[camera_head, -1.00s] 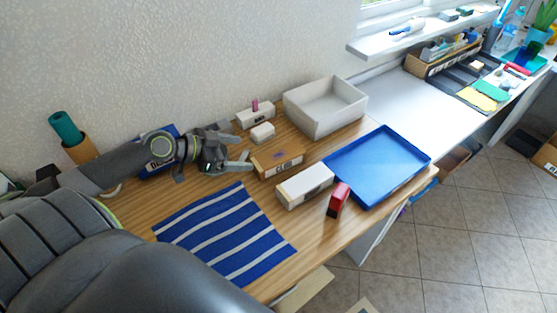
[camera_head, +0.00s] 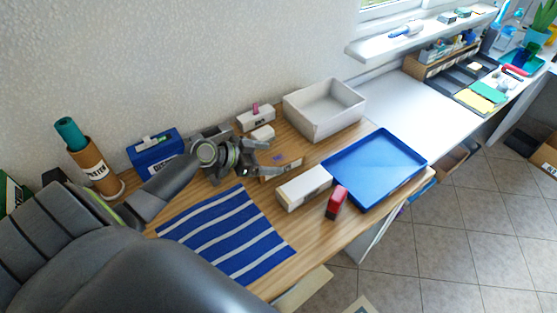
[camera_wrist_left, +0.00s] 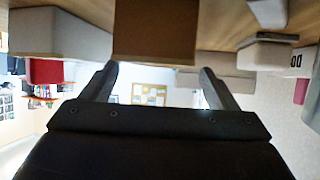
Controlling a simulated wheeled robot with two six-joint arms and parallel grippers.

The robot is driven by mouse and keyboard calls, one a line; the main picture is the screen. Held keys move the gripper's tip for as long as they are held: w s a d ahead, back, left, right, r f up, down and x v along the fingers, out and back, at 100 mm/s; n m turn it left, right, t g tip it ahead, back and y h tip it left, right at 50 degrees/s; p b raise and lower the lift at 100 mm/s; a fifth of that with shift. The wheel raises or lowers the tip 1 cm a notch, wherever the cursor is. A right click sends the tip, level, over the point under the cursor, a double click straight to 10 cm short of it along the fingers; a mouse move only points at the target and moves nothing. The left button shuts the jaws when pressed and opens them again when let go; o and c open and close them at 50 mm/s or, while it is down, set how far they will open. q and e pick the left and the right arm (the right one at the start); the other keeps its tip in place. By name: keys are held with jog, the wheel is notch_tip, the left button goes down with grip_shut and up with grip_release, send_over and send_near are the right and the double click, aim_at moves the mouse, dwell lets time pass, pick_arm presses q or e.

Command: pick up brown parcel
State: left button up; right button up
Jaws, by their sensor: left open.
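The brown parcel (camera_head: 288,163) lies on the wooden table, between the white parcel and the small white boxes. My left gripper (camera_head: 268,160) is open beside its left end, hiding part of it. In the left wrist view, which is upside down, the brown parcel (camera_wrist_left: 154,30) is straight ahead, lined up with the gap between the open fingers (camera_wrist_left: 158,72). The fingertips are close to its sides; I cannot tell whether they touch it. My right gripper is not in view.
A white parcel (camera_head: 303,188) and a red box (camera_head: 336,202) stand near the front. A blue tray (camera_head: 376,165) lies to the right. A white bin (camera_head: 324,115) and small white boxes (camera_head: 262,133) are behind. A striped cloth (camera_head: 225,235) covers the front left.

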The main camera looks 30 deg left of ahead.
pick_arm(q)
jog(key=shift+x, duration=1.3)
jog(key=c, duration=1.2)
